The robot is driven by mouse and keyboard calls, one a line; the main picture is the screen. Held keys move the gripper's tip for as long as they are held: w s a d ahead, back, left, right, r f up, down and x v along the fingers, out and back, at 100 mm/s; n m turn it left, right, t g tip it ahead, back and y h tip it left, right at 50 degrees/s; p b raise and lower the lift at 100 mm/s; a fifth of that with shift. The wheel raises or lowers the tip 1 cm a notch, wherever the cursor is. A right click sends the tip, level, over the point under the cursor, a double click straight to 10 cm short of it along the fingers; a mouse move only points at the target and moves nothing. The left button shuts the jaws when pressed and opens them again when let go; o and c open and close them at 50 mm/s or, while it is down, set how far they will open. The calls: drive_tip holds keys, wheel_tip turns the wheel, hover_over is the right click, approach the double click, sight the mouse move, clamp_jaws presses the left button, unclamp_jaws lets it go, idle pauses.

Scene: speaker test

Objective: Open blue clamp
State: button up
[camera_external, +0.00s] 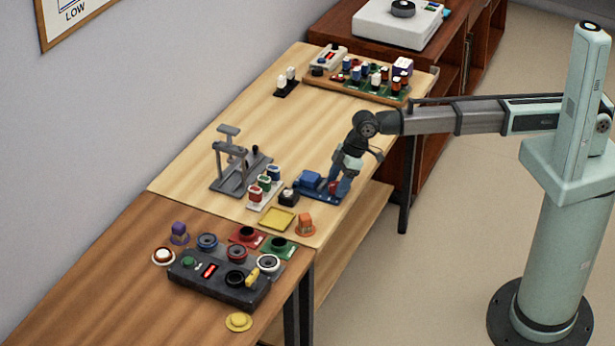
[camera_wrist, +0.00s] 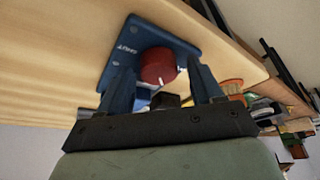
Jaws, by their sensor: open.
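The blue clamp (camera_external: 311,181) sits near the front edge of the light wooden table in the external view. Its blue plate (camera_wrist: 185,40) with pale lettering shows in the wrist view. A dark red round part (camera_wrist: 158,65) stands on the plate. My gripper (camera_external: 341,190) is at the right end of the clamp in the external view. In the wrist view, my gripper (camera_wrist: 162,75) is open, with its two blue fingers on either side of the red part. I cannot tell whether they touch it. The arm hides part of the clamp in the external view.
A small black block (camera_external: 289,197) and a rack of coloured pieces (camera_external: 264,187) stand left of the clamp. A grey stand (camera_external: 238,165) is farther left. A yellow plate (camera_external: 276,219) and an orange piece (camera_external: 305,224) lie nearer. The table's middle behind the clamp is clear.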

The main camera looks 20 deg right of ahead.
drive_tip(key=shift+m, duration=0.3)
drive_tip(key=m+t, duration=0.1)
drive_tip(key=m, duration=0.1)
drive_tip(key=m+t, duration=0.1)
drive_tip(key=m, duration=0.2)
drive_tip(key=shift+s+a+m+h, duration=0.1)
drive_tip(key=shift+s+m+h, duration=0.1)
drive_tip(key=shift+m+h, duration=0.15)
drive_tip(key=s+d+r+g+h, duration=0.1)
drive_tip(key=s+d+r+h, duration=0.3)
drive_tip(key=r, duration=0.7)
drive_tip(key=shift+s+d+r+g, duration=0.4)
drive_tip(key=shift+s+d, duration=0.75)
drive_tip(key=shift+d, duration=0.35)
drive_tip(key=shift+h, duration=0.25)
